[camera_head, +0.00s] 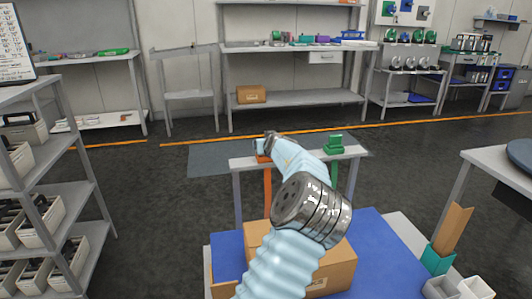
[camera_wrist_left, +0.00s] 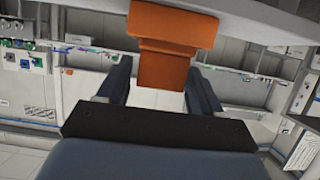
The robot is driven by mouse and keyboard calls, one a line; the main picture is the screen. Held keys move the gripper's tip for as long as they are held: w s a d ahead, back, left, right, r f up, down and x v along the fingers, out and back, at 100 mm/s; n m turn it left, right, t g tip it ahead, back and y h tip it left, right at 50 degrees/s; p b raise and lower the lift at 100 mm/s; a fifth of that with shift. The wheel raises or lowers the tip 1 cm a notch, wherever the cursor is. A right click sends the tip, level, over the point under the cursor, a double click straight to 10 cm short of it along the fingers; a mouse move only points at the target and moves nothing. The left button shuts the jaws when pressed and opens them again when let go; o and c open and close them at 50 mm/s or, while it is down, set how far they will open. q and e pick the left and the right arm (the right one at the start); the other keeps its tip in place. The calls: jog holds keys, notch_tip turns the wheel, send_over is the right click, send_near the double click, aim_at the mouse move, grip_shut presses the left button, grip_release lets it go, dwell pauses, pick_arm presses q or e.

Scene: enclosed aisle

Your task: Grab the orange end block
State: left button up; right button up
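The orange end block (camera_head: 262,158) sits at the left end of a narrow grey bench top (camera_head: 300,158), mostly hidden behind my left gripper (camera_head: 264,144). In the left wrist view the orange end block (camera_wrist_left: 172,32) is large and stepped, against a pale surface at the top. My left gripper (camera_wrist_left: 160,75) is open there, one dark finger on each side of the block's narrower part. No clear contact shows, and I cannot tell how deep the block is between the fingers. My right gripper is not in view.
A green stepped block (camera_head: 334,146) sits at the bench's right end. Below my arm, a cardboard box (camera_head: 338,272) stands on a blue surface (camera_head: 385,250). A shelf rack with bins (camera_head: 40,215) is at left; a table (camera_head: 500,165) is at right.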

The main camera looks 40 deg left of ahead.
pick_arm(q)
jog(key=c, duration=0.7)
jog(key=shift+c, duration=0.2)
